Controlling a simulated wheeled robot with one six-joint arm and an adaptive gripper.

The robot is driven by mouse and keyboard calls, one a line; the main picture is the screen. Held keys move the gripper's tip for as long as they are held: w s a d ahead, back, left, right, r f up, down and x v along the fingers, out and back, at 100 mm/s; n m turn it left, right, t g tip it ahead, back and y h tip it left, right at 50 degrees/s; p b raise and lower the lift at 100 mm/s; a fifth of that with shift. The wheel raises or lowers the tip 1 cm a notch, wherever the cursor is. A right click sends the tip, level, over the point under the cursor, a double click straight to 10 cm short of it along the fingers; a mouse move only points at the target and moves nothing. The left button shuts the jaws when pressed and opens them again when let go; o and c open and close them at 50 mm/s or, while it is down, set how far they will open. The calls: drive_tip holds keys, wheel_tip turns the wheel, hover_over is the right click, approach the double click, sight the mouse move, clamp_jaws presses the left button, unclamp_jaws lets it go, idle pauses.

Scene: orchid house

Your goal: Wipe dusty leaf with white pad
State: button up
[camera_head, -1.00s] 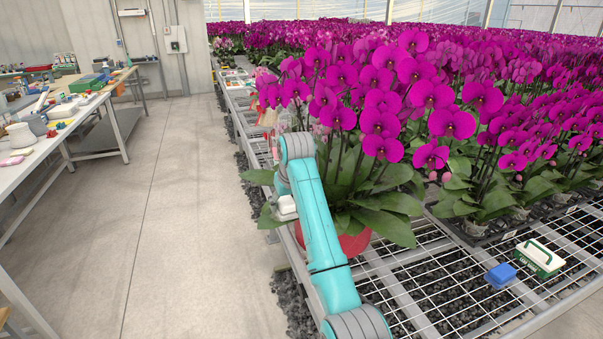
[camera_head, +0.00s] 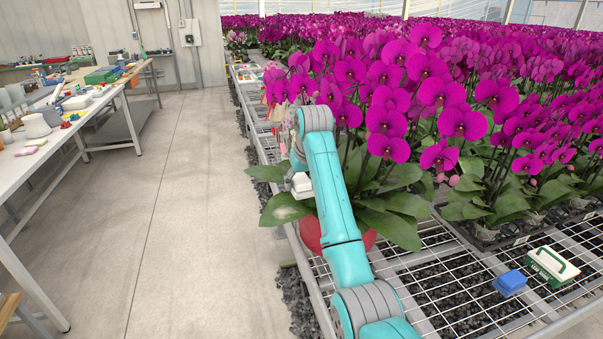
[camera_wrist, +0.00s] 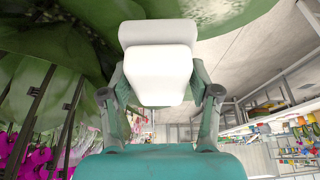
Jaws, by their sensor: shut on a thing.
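My gripper (camera_wrist: 160,92) is shut on the white pad (camera_wrist: 158,32), which shows as a pale block in the wrist view. In the head view the pad (camera_head: 301,184) shows beside the end of my arm, left of the potted orchid (camera_head: 385,208). A broad green leaf with a pale dusty patch (camera_head: 284,209) sticks out to the left over the bench edge, just below the pad in the picture. In the wrist view a leaf with pale blotches (camera_wrist: 222,12) lies behind the pad's top edge. I cannot tell whether they touch. My arm hides part of the plant.
The red pot (camera_head: 310,234) stands on the wire mesh bench (camera_head: 440,275). Dense orchids fill the back. The concrete aisle (camera_head: 190,220) at the left is clear.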

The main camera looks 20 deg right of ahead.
drive_tip(key=shift+r, duration=1.45)
